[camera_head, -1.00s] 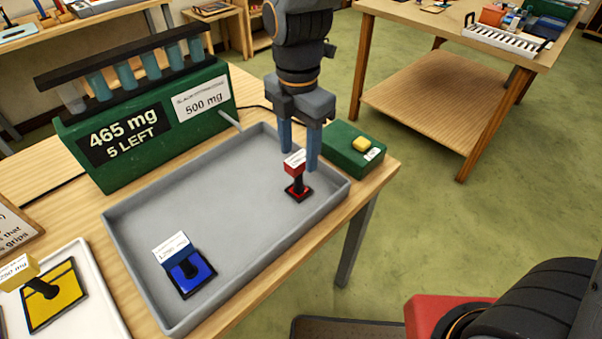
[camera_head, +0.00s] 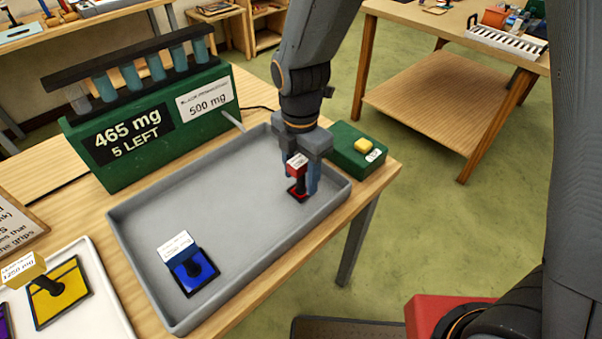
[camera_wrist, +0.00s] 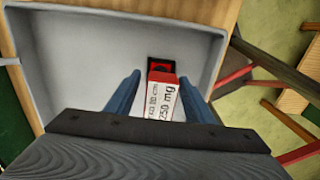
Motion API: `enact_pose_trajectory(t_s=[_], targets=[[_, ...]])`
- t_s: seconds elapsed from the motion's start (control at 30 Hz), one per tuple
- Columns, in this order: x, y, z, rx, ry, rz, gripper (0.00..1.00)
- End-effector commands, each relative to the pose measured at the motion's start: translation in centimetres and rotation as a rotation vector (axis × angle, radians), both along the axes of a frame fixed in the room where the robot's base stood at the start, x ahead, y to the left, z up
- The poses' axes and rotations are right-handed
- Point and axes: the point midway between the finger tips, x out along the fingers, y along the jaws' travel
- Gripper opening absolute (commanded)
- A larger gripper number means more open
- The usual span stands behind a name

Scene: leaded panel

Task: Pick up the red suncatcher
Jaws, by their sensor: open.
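The red suncatcher (camera_head: 297,171) stands in the right end of the grey tray (camera_head: 152,287). It has a small red and black base, a dark stem and a red top block with a white label. It also shows in the wrist view (camera_wrist: 163,77), where its label reads 250 mg. My gripper (camera_head: 304,188) is lowered over it. In the wrist view my two blue fingers (camera_wrist: 160,100) are apart, one on each side of the top block. I see a gap between the right finger and the block; contact on the left is unclear.
A blue suncatcher (camera_head: 190,268) stands in the tray's near part. A yellow one (camera_head: 58,290) is on a white tray (camera_head: 103,318) at left. A green box with a yellow button (camera_head: 362,145) sits just beyond the tray's right end. A green dispenser (camera_head: 150,130) stands behind the tray.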

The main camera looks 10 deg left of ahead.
Motion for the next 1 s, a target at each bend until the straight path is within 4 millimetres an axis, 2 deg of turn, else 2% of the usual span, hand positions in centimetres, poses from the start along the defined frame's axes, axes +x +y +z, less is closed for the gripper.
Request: enact_pose_trajectory(t_s=[0.17, 0.43, 0.7, 1.0], targets=[[-0.01, -0.02, -1.25, 0.0, 0.0, 0.0, 0.48], [0.01, -0.01, -1.43, 0.001, -0.001, -0.001, 0.48], [0.01, -0.01, -1.42, 0.001, -0.001, -0.001, 0.03], [0.05, 0.01, -1.25, 0.001, -0.002, -0.001, 0.02]])
